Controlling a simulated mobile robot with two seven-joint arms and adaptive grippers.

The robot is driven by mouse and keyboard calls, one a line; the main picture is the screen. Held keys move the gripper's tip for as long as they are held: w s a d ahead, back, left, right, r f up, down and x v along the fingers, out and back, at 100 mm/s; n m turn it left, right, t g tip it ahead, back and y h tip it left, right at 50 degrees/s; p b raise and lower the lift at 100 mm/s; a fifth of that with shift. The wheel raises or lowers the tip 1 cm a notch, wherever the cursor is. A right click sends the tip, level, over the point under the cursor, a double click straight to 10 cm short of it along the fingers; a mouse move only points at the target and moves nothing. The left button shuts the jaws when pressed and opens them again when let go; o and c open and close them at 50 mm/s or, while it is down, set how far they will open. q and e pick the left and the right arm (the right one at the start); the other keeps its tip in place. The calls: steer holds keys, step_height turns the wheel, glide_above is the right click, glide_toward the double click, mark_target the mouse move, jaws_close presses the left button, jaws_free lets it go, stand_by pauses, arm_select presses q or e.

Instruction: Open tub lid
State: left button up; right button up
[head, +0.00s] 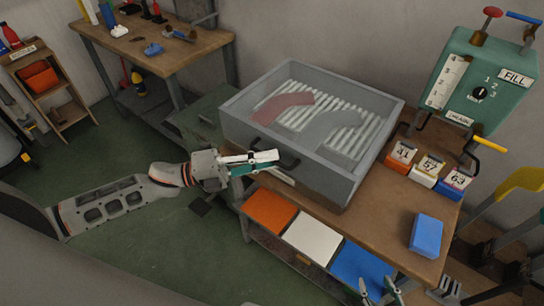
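The grey tub (340,187) stands on the wooden bench, its top covered by a see-through lid (345,85). Through the lid I see white ribs, a red sock-like shape (283,107) and a grey one (335,122). A dark bar handle (291,160) is on the tub's front side. My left gripper (272,160) is at this handle, overlapping part of it; whether its fingers close around it I cannot tell. My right gripper (378,290) shows only its fingertips at the bottom edge; they are apart with nothing between them.
A green machine with a dial (480,93) stands right of the tub. Numbered blocks in orange (398,167), white (423,181) and blue (452,190) sit on the bench (385,225), with a blue block (426,235) nearer. Orange, white and blue bins are below. Another workbench (185,52) stands behind left.

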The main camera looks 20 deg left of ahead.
arm_select(q)
steer(key=shift+w+d, duration=0.25)
steer(key=shift+d, duration=0.25)
jaws_close()
steer(key=shift+r, duration=0.1)
